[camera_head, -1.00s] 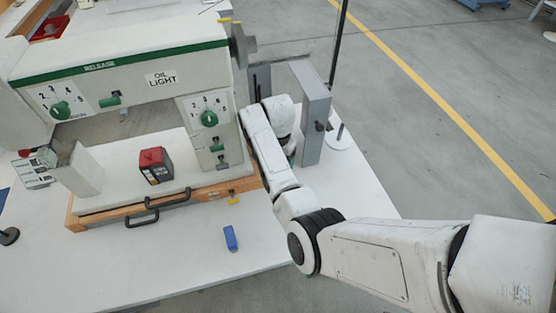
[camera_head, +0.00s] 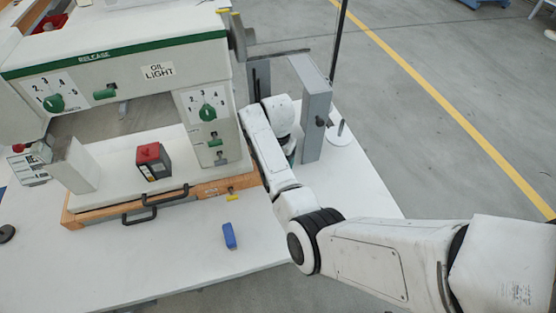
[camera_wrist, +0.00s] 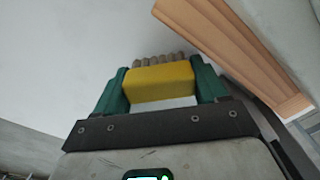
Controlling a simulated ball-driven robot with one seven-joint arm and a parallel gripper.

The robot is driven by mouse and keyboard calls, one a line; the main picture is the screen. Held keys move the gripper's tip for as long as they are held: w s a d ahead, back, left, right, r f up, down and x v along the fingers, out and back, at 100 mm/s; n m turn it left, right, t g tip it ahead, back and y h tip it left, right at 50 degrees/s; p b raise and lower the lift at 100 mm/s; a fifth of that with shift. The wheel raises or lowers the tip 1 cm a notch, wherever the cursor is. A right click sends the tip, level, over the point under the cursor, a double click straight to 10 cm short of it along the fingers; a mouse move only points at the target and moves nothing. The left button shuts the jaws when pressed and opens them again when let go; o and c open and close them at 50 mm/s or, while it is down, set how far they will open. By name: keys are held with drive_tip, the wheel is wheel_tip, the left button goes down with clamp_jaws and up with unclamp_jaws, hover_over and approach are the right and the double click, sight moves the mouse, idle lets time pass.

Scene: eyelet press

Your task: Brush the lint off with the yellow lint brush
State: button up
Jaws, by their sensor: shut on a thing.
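The yellow lint brush (camera_wrist: 160,82) is in the wrist view, its tan bristles (camera_wrist: 162,60) pointing away from me. My gripper (camera_wrist: 160,88) is shut on it, with one green finger at each end of the yellow body. Beyond the bristles lies a plain white surface (camera_wrist: 60,50). I cannot tell whether the bristles touch it. In the head view my arm reaches to the right side of the white and green press (camera_head: 120,50), and the gripper and brush are hidden there. I cannot make out any lint.
A wooden edge (camera_wrist: 235,50) runs close on the right in the wrist view. A grey upright panel (camera_head: 312,105) stands beside my arm. A red and dark box (camera_head: 153,161) sits on the press bed. A blue object (camera_head: 229,236) lies on the white table (camera_head: 180,255).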

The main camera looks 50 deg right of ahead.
drive_tip(key=shift+f+b, duration=0.6)
drive_tip(key=shift+f, duration=0.4)
drive_tip(key=shift+w, duration=0.1)
